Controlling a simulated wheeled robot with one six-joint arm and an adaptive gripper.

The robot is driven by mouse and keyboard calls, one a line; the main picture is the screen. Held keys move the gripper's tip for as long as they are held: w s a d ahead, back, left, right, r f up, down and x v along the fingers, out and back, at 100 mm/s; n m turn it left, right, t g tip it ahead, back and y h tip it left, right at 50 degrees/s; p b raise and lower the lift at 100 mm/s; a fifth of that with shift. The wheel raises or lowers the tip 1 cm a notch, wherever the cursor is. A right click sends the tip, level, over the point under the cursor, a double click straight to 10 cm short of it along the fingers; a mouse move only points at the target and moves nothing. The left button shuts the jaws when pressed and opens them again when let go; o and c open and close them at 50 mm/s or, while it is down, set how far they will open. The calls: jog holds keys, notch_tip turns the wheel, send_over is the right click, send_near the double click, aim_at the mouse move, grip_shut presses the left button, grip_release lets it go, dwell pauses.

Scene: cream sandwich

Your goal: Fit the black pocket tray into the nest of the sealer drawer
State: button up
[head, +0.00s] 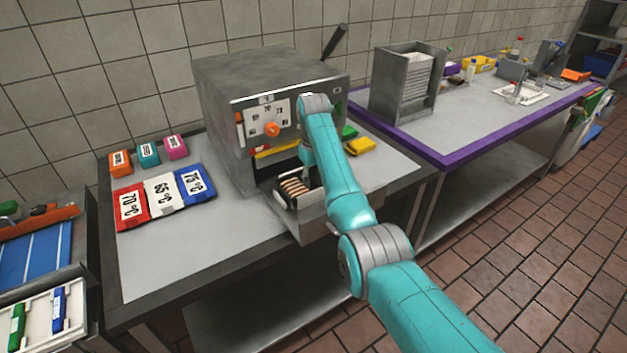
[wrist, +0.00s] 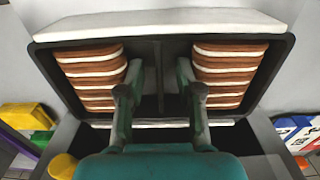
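The black pocket tray (wrist: 160,112) fills the middle of the wrist view, with a column of brown-and-white cream sandwiches in each of its two side pockets. In the head view the tray (head: 280,199) sits at the pulled-out grey sealer drawer (head: 316,226), partly behind my arm. My gripper (wrist: 159,72) reaches over the tray's middle. Its two fingers stand apart, one on each side of the central divider, with gaps showing between. The nest is mostly hidden under the tray. I cannot tell whether the tray is fully seated.
The grey sealer (head: 225,110) stands behind the drawer. Red (head: 131,205), white (head: 165,194) and blue (head: 195,184) temperature blocks lie left of it. A yellow block (head: 361,146) lies to the right. A grey rack (head: 407,82) stands on the purple-edged table.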

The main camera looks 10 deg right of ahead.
jog(key=shift+r, duration=3.75)
